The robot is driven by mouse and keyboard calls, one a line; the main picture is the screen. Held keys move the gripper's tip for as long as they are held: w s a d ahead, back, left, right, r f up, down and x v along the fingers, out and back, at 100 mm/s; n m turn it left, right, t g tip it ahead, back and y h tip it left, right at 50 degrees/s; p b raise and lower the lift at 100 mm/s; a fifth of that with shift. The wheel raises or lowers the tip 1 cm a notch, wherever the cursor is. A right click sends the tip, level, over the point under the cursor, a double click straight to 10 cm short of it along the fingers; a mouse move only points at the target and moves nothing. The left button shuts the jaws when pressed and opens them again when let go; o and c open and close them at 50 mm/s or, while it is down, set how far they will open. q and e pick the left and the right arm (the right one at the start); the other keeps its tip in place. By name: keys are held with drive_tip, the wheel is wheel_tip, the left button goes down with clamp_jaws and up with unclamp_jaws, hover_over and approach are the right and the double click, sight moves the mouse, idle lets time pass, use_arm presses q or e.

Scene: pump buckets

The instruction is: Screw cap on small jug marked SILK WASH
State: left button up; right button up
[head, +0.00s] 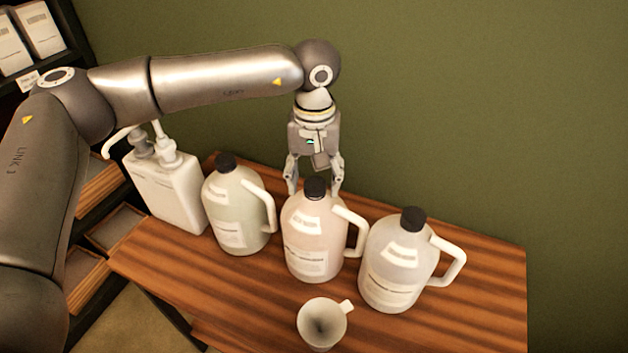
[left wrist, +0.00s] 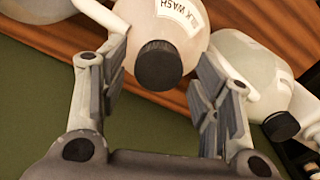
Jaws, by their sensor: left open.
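The small jug marked SILK WASH (left wrist: 128,12) shows its label in the left wrist view. It appears to be the middle jug (head: 312,240) in the head view, pinkish with a white side handle. A black ribbed cap (left wrist: 158,66) sits on its neck; it also shows in the head view (head: 315,188). I cannot tell how tight it is. My left gripper (head: 314,186) points down at the cap from behind and above. Its fingers (left wrist: 160,88) are open, one on each side of the cap, apart from it. My right gripper is not in view.
Capped jugs stand left (head: 235,215) and right (head: 398,265) of it on the striped wooden table (head: 480,310). A white pump container (head: 170,190) stands far left, a white funnel-like cup (head: 322,325) in front. A green wall (head: 460,90) rises behind.

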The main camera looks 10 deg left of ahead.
use_arm(q)
drive_tip(key=n+b, duration=0.2)
drive_tip(key=n, duration=0.4)
drive_tip(key=shift+f, duration=0.1)
drive_tip(key=n+b, duration=0.2)
drive_tip(key=n, duration=0.2)
drive_tip(key=shift+n, duration=0.9)
drive_tip(key=c, duration=1.1)
drive_tip(key=shift+c, duration=0.2)
